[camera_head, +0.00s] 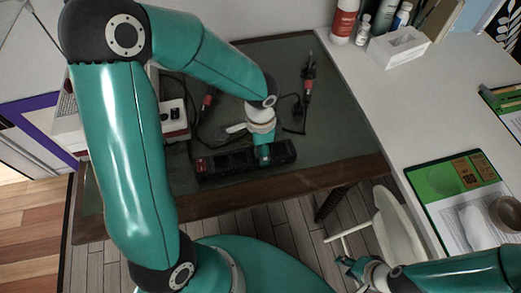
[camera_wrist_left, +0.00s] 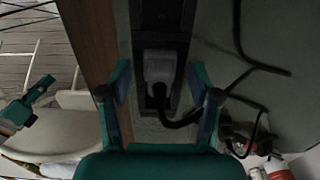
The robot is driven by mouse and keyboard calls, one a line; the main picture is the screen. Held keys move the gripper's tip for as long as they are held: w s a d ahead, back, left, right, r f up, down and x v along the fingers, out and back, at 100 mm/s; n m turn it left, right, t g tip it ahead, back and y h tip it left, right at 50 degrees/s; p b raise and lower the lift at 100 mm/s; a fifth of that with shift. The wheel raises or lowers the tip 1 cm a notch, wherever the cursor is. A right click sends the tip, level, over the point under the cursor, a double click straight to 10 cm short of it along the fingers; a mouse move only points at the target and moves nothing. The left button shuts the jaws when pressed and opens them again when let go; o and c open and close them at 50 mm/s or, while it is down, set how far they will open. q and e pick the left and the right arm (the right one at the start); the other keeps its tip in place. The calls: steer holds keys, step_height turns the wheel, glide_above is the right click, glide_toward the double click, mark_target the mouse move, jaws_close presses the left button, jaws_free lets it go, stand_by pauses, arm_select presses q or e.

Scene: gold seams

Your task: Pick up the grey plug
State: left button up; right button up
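The grey plug (camera_wrist_left: 160,68) sits in the black power strip (camera_wrist_left: 148,15), with its dark cord leading away, in the left wrist view. My left gripper (camera_wrist_left: 161,80) is open, one finger on each side of the plug, with a visible gap to each. In the head view my left gripper (camera_head: 264,155) is over the power strip (camera_head: 222,166), and its wrist hides the plug there. My right gripper (camera_head: 356,270) is at the lower right, off the table and far from the strip. It looks open and empty.
The strip lies near the wooden front edge of the dark table (camera_head: 340,120). Cords and red-and-black plugs (camera_head: 308,85) lie behind it. A white-and-red box (camera_head: 174,118) stands left. A white counter (camera_head: 400,115) holds bottles and a clipboard. A white chair (camera_head: 398,225) stands in front.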

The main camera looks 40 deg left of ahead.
arm_select(q)
jaws_close()
steer(key=shift+r, duration=0.15)
step_height(320, 180, up, 25)
steer(key=p, duration=0.6)
stand_by(0.6)
